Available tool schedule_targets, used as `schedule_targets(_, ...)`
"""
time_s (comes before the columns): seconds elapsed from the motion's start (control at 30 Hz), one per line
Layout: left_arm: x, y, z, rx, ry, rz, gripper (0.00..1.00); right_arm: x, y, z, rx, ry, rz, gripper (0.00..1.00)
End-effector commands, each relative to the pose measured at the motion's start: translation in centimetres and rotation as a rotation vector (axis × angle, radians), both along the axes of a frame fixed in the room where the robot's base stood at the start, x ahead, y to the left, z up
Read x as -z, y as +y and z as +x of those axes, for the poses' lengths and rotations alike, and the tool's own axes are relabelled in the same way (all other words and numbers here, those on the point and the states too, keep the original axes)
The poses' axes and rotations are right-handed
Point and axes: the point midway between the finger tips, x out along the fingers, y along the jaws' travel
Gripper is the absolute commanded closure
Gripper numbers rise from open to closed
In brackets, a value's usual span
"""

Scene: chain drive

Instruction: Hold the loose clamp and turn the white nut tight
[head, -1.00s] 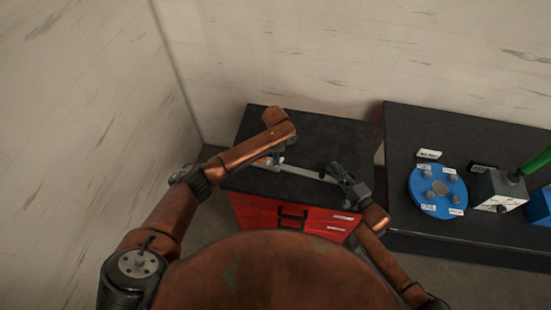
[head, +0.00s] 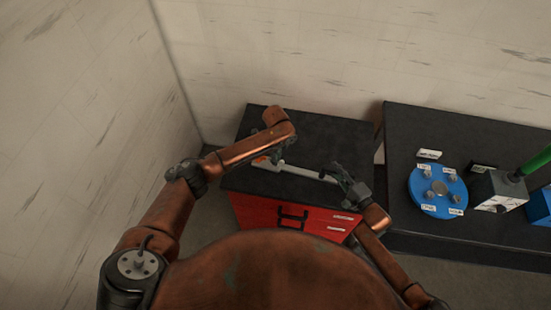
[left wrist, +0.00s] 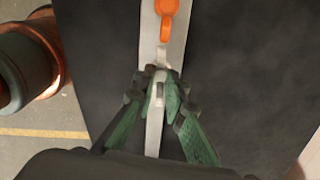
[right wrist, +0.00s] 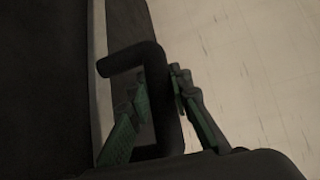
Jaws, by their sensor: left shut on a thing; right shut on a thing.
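The clamp (head: 303,172) is a long pale grey bar lying across the black top of the red cabinet. An orange part (head: 261,161) shows at its left end and also in the left wrist view (left wrist: 166,22). My left gripper (head: 278,157) is over that end. In the left wrist view its fingers are closed around a small white piece (left wrist: 158,92), apparently the white nut, partly hidden by the fingers. My right gripper (head: 338,174) is at the bar's right end. In the right wrist view its fingers stand either side of a bent black handle (right wrist: 152,75).
The red cabinet (head: 270,215) has a black top with free room behind the bar. A second black table (head: 400,125) on the right carries a blue disc (head: 425,205), a grey box (head: 495,190) and a green-handled part (head: 537,160). Walls stand behind and left.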

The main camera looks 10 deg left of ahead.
Motion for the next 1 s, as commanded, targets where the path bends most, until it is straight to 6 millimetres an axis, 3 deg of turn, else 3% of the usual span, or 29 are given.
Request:
schedule_targets(0.37, -0.17, 0.12, 0.18, 0.001, -0.003, 0.001, 1.00, 0.45, -0.16, -0.14, 0.002, 0.007, -0.006, 1.00)
schedule_targets(0.4, -0.17, 0.13, 0.19, 0.001, -0.004, 0.001, 0.87, 0.45, -0.16, -0.14, 0.002, 0.007, -0.006, 1.00)
schedule_targets(0.63, -0.07, 0.07, 0.10, 0.001, -0.002, 0.000, 0.72, 0.44, -0.16, -0.15, 0.002, 0.007, -0.005, 1.00)
schedule_targets(1.0, -0.58, 0.02, 0.10, 0.001, -0.002, -0.001, 0.71, 0.42, -0.13, -0.15, 0.002, 0.008, -0.004, 1.00)
